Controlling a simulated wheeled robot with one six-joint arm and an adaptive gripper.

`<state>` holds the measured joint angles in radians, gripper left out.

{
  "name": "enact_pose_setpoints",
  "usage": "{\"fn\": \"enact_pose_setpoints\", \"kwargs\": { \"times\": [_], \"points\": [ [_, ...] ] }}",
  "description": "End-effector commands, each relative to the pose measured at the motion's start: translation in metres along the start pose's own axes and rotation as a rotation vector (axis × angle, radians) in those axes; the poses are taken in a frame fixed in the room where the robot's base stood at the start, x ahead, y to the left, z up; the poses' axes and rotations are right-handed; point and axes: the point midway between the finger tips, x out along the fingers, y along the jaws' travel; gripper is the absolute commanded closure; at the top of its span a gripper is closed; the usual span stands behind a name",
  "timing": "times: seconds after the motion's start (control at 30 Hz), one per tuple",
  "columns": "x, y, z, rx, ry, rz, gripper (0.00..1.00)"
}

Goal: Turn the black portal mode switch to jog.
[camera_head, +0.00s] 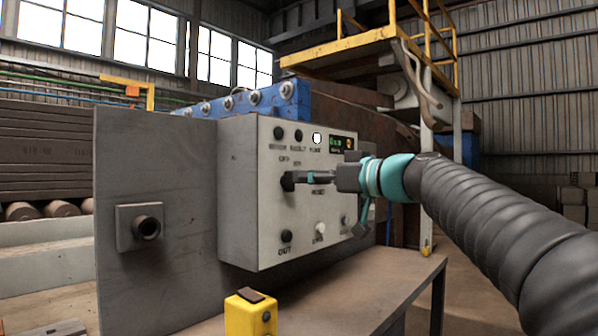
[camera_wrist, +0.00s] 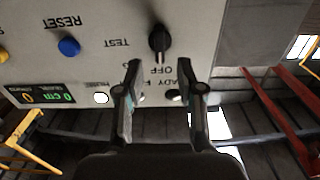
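A black rotary knob (camera_head: 288,181) sits on the left part of the grey control panel (camera_head: 268,208); it also shows in the wrist view (camera_wrist: 158,40). Its pale pointer mark faces the word OFF in the wrist view. TEST is printed beside it; no JOG label is legible. My gripper (camera_head: 307,178) reaches in from the right. In the wrist view my gripper (camera_wrist: 161,64) is open, with one fingertip on each side of the knob and visible gaps to it. I cannot tell whether the tips are level with the knob.
A blue button (camera_wrist: 69,47) marked RESET and a green-lit display (camera_head: 342,144) are on the panel. A lower black knob (camera_head: 286,236) and a white lamp (camera_head: 317,138) are nearby. A yellow box (camera_head: 250,314) stands in front.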

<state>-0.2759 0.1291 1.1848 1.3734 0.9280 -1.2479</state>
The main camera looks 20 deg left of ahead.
Motion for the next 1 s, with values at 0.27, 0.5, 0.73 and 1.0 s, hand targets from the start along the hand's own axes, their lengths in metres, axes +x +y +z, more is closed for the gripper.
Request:
{"fn": "enact_pose_setpoints", "kwargs": {
  "times": [0.27,0.5,0.73,1.0],
  "points": [
    [0.032,-0.001,-0.001,0.0,0.0,-0.001,0.62],
    [0.036,0.0,0.0,0.0,0.0,0.0,0.62],
    [0.036,0.0,0.0,0.0,0.0,0.0,0.85],
    [0.036,0.0,0.0,0.001,-0.001,0.0,1.0]
  ]
}}
